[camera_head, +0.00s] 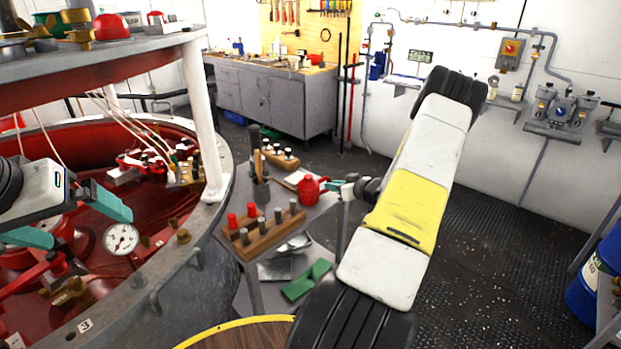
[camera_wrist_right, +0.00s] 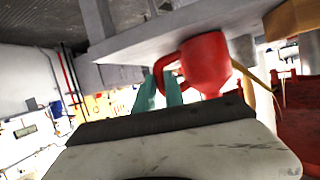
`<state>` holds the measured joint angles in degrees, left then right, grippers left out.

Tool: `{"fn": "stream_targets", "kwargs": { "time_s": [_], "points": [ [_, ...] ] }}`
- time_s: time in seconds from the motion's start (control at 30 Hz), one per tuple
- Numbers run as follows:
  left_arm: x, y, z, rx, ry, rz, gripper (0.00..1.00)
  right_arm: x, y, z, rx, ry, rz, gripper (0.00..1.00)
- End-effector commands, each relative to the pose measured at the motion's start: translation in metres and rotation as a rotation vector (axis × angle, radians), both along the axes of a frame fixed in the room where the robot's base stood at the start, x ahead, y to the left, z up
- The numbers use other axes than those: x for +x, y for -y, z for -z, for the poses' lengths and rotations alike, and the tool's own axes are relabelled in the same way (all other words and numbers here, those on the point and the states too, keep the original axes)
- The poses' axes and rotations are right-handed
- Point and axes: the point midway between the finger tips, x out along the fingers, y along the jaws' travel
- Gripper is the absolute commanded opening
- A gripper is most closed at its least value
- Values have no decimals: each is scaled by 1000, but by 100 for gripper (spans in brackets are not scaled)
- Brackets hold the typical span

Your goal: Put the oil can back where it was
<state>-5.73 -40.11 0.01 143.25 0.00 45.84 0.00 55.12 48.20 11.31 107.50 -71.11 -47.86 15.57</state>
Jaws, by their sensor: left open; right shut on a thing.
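The red oil can (camera_head: 311,190) is at the right side of the small grey cart top (camera_head: 283,212). My right gripper (camera_head: 334,187) comes in from the right and is shut on the can. In the right wrist view the can (camera_wrist_right: 207,65) shows large, with its handle at the teal fingers (camera_wrist_right: 160,90). I cannot tell whether the can's base touches the cart top. My left gripper (camera_head: 88,228) is open and empty at the far left, over the red-lined round pit, away from the can.
A wooden block (camera_head: 262,236) with several grey and red-topped pegs stands at the cart's front. Behind it are a dark upright tool (camera_head: 257,165) and a wooden rack (camera_head: 281,158). Open floor lies to the right.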

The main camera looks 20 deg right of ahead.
Motion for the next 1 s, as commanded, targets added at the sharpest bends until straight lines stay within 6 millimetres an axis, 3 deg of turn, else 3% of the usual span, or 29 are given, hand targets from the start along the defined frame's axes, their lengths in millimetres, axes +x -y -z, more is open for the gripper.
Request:
{"fn": "stream_targets", "kwargs": {
  "time_s": [0.2, 0.23, 0.3, 0.33, 0.7, 0.87, 1.0],
  "points": [
    [0, 0, 0, 0, 0, 0, 100, 0, 0, 2, 2, 2, 0, 0],
    [0, 0, 0, 0, 0, 0, 100, 0, 0, 2, 0, 0, 0, 20],
    [0, 0, 0, 0, 0, 0, 100, 0, 0, 2, 0, 0, 0, 33],
    [0, 0, 0, 0, 0, 0, 100, 0, 0, 2, 0, 0, 0, 36],
    [0, 0, 0, 0, 0, 0, 100, -2, 1, -2, -1, 0, 1, 36],
    [0, 0, 0, 0, 0, 0, 100, -23, 6, -11, -1, 0, 3, 36],
    [0, 0, 0, 0, 0, 0, 100, -51, 13, -22, -1, -1, 4, 36]
  ]
}}
